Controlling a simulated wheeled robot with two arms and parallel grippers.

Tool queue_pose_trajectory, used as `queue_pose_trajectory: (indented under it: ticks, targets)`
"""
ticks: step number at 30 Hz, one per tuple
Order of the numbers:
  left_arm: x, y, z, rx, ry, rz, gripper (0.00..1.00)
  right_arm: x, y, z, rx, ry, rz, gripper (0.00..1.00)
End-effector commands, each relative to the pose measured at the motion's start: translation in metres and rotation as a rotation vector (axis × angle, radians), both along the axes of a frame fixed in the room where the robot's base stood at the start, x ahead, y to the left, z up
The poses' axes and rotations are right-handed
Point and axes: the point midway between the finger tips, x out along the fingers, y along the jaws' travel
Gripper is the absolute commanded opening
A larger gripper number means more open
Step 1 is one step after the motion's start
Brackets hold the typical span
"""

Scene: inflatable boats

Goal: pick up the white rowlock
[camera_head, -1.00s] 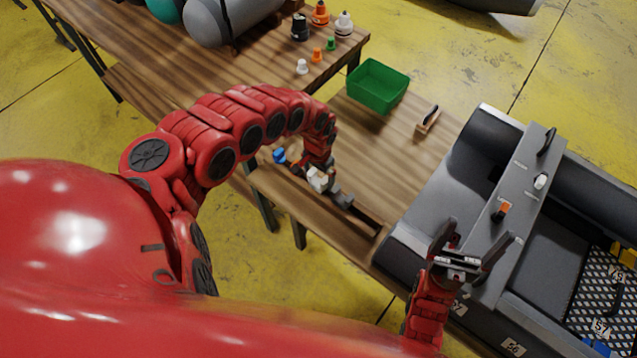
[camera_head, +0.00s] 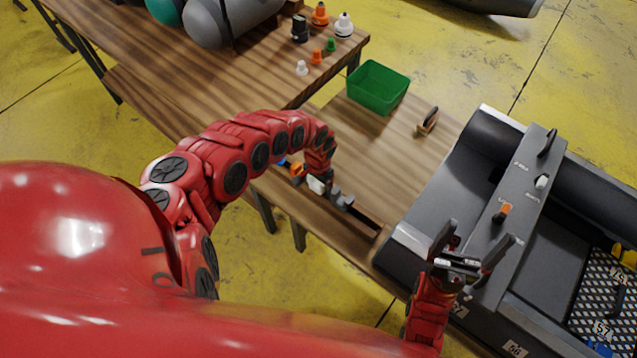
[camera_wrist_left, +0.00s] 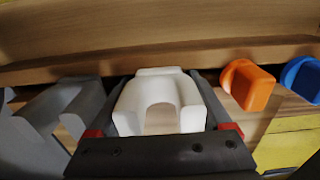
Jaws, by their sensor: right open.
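The white rowlock (camera_head: 316,185) sits in the row of pieces along the table's front edge. In the left wrist view the white rowlock (camera_wrist_left: 160,92) is a U-shaped piece, upright against a wooden strip. My left gripper (camera_head: 318,176) is down at it. In the wrist view the fingers of my left gripper (camera_wrist_left: 162,100) stand on both sides of the rowlock, very close to it; I cannot tell whether they press on it. My right gripper (camera_head: 474,247) is open and empty, in front of the grey boat's console.
Grey pieces (camera_wrist_left: 55,105) stand left of the rowlock, and an orange piece (camera_wrist_left: 247,85) and a blue piece (camera_wrist_left: 302,78) right of it. A green bin (camera_head: 377,88) and a dark-topped wooden piece (camera_head: 428,121) are further back. The grey boat (camera_head: 415,235) fills the right side.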

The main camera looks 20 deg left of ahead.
Motion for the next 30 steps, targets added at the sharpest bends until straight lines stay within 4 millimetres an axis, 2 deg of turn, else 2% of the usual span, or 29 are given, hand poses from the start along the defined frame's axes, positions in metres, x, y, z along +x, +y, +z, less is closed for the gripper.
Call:
queue_pose_trajectory:
  ticks: [1,5,14,20,26,30]
  targets:
    - [0.000,0.000,0.000,0.000,0.000,0.000,0.44,0.000,0.000,0.000,0.000,0.000,0.000,0.94]
    - [0.000,0.000,0.000,0.000,0.000,0.000,0.22,0.000,0.000,0.000,0.000,0.000,0.000,0.94]
    - [0.001,0.000,0.002,0.000,-0.001,0.000,0.22,0.000,0.000,0.000,0.000,0.000,0.000,0.94]
    - [0.002,-0.001,0.014,-0.002,-0.002,0.000,0.22,0.000,0.000,0.001,0.000,0.000,0.000,0.94]
    - [0.001,0.002,0.041,0.002,-0.002,0.000,0.22,0.000,0.000,0.003,0.000,0.000,0.000,0.94]
    - [0.003,0.002,0.069,0.003,-0.005,0.000,0.22,0.000,0.000,0.008,0.000,0.000,0.000,0.94]
